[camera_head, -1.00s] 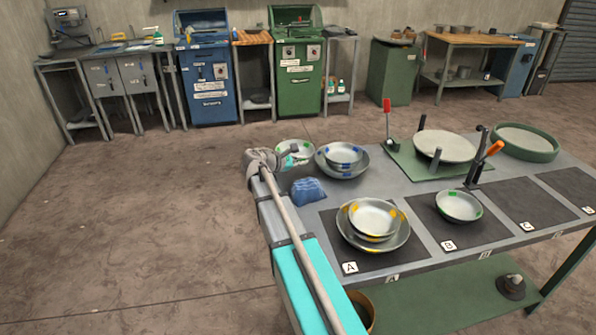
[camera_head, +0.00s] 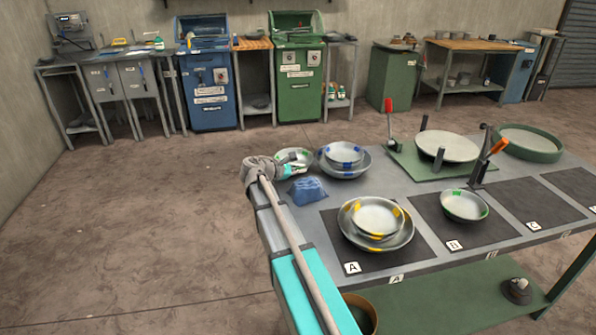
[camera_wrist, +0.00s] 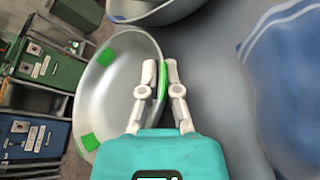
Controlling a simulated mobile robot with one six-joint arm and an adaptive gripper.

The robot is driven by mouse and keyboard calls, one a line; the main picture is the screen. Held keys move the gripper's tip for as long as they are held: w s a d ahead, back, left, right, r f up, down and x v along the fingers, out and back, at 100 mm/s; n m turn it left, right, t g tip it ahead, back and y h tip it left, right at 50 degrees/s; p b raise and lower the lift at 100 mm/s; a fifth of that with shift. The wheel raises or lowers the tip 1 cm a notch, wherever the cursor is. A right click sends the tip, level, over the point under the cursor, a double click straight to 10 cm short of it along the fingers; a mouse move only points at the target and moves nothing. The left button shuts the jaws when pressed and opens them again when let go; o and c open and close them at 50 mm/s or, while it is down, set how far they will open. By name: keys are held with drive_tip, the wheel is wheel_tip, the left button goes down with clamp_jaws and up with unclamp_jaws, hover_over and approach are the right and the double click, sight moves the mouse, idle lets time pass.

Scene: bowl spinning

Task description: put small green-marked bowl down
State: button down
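A grey green-marked bowl (camera_wrist: 115,90) is in my gripper (camera_wrist: 160,76) in the wrist view, with one finger on each side of its rim at a green mark. In the head view this bowl (camera_head: 291,154) is at the table's far left corner, beside the blue-marked bowls; I cannot tell whether it touches the tabletop. My gripper in the head view (camera_head: 293,170) is partly hidden by my wrist. Another green-marked bowl (camera_head: 464,206) sits on mat B (camera_head: 425,212). Yellow-marked nested bowls (camera_head: 376,218) sit on mat A (camera_head: 335,232).
Blue-marked nested bowls (camera_head: 343,160) stand close right of the held bowl. A blue cloth (camera_head: 308,190) lies in front; it also shows in the wrist view (camera_wrist: 285,85). A green stand with a round plate (camera_head: 447,147) is further right. Mat C (camera_head: 540,205) is empty.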

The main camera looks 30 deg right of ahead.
drive_tip(key=shift+f, duration=0.1)
drive_tip(key=c, duration=0.8)
unclamp_jaws()
drive_tip(key=p+v, duration=0.3)
drive_tip(key=v, duration=0.9)
drive_tip(key=shift+p, duration=0.35)
